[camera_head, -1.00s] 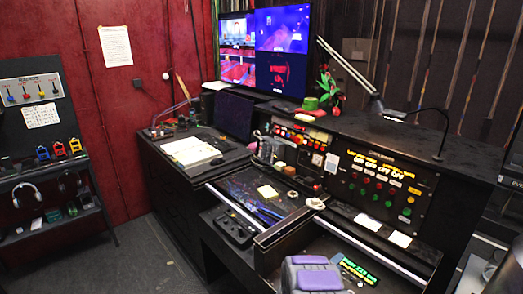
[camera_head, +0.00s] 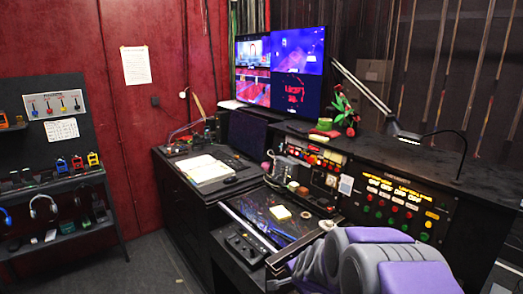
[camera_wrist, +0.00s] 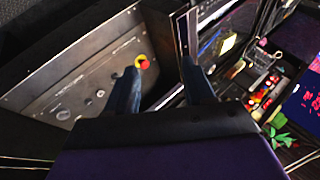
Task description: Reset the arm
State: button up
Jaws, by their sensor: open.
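My arm, grey with purple covers, fills the lower right of the head view in front of the desk. In the wrist view my gripper (camera_wrist: 161,78) is open, its two dark fingers apart with nothing held between them. A red and yellow round button (camera_wrist: 142,62) on a grey metal panel (camera_wrist: 85,80) shows just beside the left fingertip; I cannot tell whether they touch. The cue panel (camera_head: 397,199) with rows of red and green buttons stands behind the arm in the head view. The arm hides part of the desk front.
A shelf with headphones (camera_head: 43,206) stands left. Floor is clear between shelf and desk.

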jog(key=s+d+r+n+g, duration=0.1)
jog(key=s+r+n+g, duration=0.2)
jog(key=s, duration=1.1)
jog(key=s+d+r+n+g, duration=0.1)
jog(key=s+n, duration=0.4)
jog(key=s, duration=1)
jog(key=s+d+r+n+g+h, duration=0.1)
jog(key=s+r+n+g, duration=0.3)
jog(key=s, duration=1)
jog(key=shift+s+d+r+g, duration=0.3)
jog(key=shift+d+g, duration=0.2)
jog(key=shift+g, duration=0.3)
jog(key=shift+w+d, duration=0.1)
